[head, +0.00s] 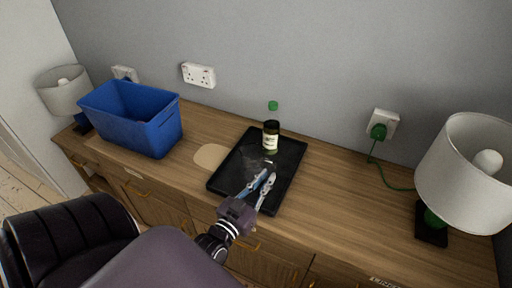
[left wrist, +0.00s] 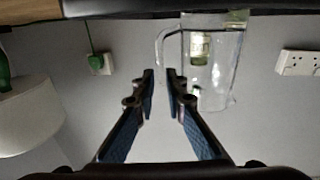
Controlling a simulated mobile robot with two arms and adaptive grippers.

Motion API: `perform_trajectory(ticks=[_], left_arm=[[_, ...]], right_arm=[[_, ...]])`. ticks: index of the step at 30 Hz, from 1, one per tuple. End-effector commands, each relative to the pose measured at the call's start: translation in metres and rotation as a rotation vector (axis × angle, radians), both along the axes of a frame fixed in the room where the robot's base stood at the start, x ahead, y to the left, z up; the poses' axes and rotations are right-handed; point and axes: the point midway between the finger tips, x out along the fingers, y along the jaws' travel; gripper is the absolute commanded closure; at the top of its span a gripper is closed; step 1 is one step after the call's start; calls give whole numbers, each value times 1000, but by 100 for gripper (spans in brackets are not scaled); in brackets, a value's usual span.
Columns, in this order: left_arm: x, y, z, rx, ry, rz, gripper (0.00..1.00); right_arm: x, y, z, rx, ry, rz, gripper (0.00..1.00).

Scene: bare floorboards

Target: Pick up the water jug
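The water jug is clear glass and hard to see in the head view (head: 252,163), where it stands on the black tray (head: 225,181). In the left wrist view, which looks upside down, the jug (left wrist: 222,75) shows clearly, with its handle (left wrist: 159,48) on the left. My left gripper (head: 265,178) reaches over the tray's front part, close to the jug. In the left wrist view the gripper (left wrist: 161,76) has its fingertips apart, with a narrow empty gap in line with the handle. Whether a finger touches the handle is unclear. My right gripper is not in view.
A dark bottle with a pale label (head: 271,137) stands on the tray beside the jug. A blue bin (head: 135,120) and a lamp (head: 62,90) are at left. Another lamp (head: 468,172) stands at right. The wooden top (head: 345,195) between tray and right lamp is clear.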

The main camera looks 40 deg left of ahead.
Motion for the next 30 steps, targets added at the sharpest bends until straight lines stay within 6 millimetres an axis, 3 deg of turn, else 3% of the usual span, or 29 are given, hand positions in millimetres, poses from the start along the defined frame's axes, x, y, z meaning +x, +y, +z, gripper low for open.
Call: perform_trajectory(ticks=[5,13,22,26,30], left_arm=[[19,2,3,0,-2,-1,88],[50,6,1,1,-1,0,88],[53,6,0,1,0,0,88],[53,7,0,1,0,0,100],[53,7,0,1,0,0,100]], right_arm=[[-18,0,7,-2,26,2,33],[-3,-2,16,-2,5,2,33],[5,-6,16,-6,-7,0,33],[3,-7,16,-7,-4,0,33],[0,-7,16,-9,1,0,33]])
